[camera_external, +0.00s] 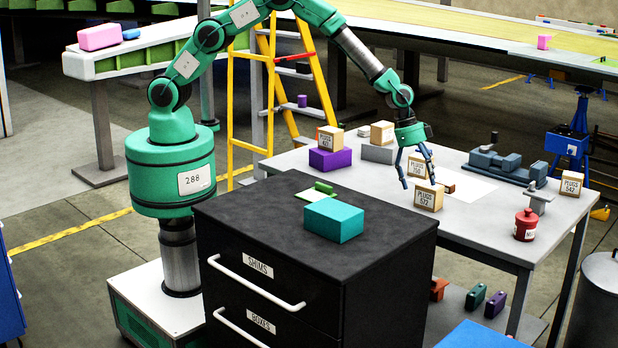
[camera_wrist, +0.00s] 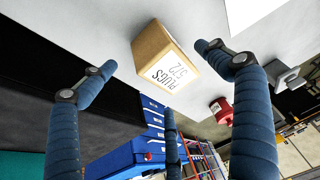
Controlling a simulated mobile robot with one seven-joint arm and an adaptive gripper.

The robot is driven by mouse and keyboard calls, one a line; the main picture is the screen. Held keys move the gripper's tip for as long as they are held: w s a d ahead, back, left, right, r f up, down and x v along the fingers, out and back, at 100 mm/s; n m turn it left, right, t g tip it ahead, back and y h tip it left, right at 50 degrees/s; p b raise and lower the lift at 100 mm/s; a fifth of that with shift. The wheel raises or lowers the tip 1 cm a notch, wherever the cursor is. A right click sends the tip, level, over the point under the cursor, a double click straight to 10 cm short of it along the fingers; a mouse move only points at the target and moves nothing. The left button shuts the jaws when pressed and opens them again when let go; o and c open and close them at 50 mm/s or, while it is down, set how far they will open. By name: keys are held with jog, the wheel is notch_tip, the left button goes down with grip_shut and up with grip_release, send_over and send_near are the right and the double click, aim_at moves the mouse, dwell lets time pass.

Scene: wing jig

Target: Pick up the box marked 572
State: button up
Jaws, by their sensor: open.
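The box marked 572 (camera_external: 428,195) is a small tan box with a white "PLUGS 572" label, standing near the front edge of the grey table (camera_external: 480,236). In the wrist view the box (camera_wrist: 165,57) lies ahead between the spread fingers, with its label showing upside down. My gripper (camera_external: 418,170) is open and empty, with its blue fingers pointing down just above and around the box. In the wrist view the gripper (camera_wrist: 155,75) has a finger on each side, and a third finger shows low in the middle. I cannot tell whether any finger touches the box.
A similar tan box (camera_external: 416,164) stands just behind, close to the fingers. Other PLUGS boxes stand at the back left (camera_external: 329,139) and right (camera_external: 571,183). A black drawer cabinet (camera_external: 270,275) stands in front.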

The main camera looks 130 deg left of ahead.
aim_at(426, 185)
jog(key=shift+b+x, duration=0.3)
jog(key=shift+x, duration=1.85)
jog(key=shift+c, duration=0.3)
jog(key=c, duration=1.3)
jog(key=shift+r, duration=0.1)
jog(key=shift+c, duration=0.4)
jog(key=shift+r, duration=0.65)
notch_tip(426, 185, up, 2)
jog(key=shift+r+p, duration=0.15)
jog(key=shift+p, duration=0.25)
jog(key=s+d+r, duration=0.1)
jog(key=s+d, duration=0.6)
jog(key=s, duration=0.7)
jog(key=shift+d, duration=0.25)
jog(key=shift+r, duration=0.15)
